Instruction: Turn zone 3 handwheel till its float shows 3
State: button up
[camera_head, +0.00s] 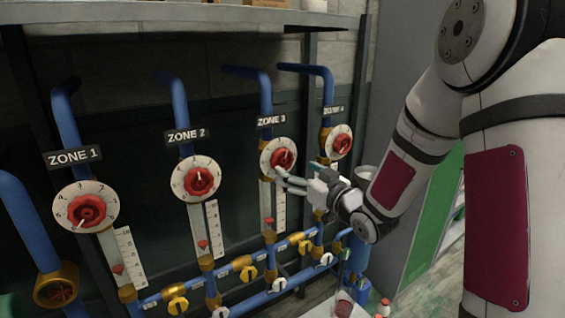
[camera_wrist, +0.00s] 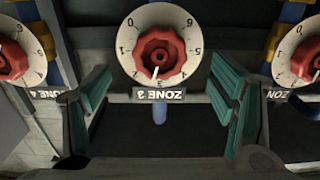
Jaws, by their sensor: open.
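The zone 3 handwheel (camera_head: 283,157) is a red knob on a white numbered dial, below the ZONE 3 label (camera_head: 271,121). In the wrist view the handwheel (camera_wrist: 160,52) appears upside down, with a pale pointer mark near the dial's 3. The zone 3 float (camera_head: 269,221) is a small red piece low in its clear tube, beside a white scale (camera_head: 280,211); its exact reading is too small to tell. My gripper (camera_head: 280,177) is open and empty, just in front of the zone 3 dial. Its teal-padded fingers (camera_wrist: 160,98) stand apart on either side below the handwheel in the wrist view.
Similar handwheels stand at zone 1 (camera_head: 87,211), zone 2 (camera_head: 199,181) and zone 4 (camera_head: 342,145). Blue pipes and yellow valves (camera_head: 178,304) run below. A shelf (camera_head: 190,20) overhangs the panel. The zone 4 dial is close to my gripper.

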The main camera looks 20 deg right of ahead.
aim_at(285, 163)
jog(key=x, duration=0.7)
jog(key=shift+w+a, duration=0.1)
jog(key=shift+w, duration=0.2)
jog(key=c, duration=1.2)
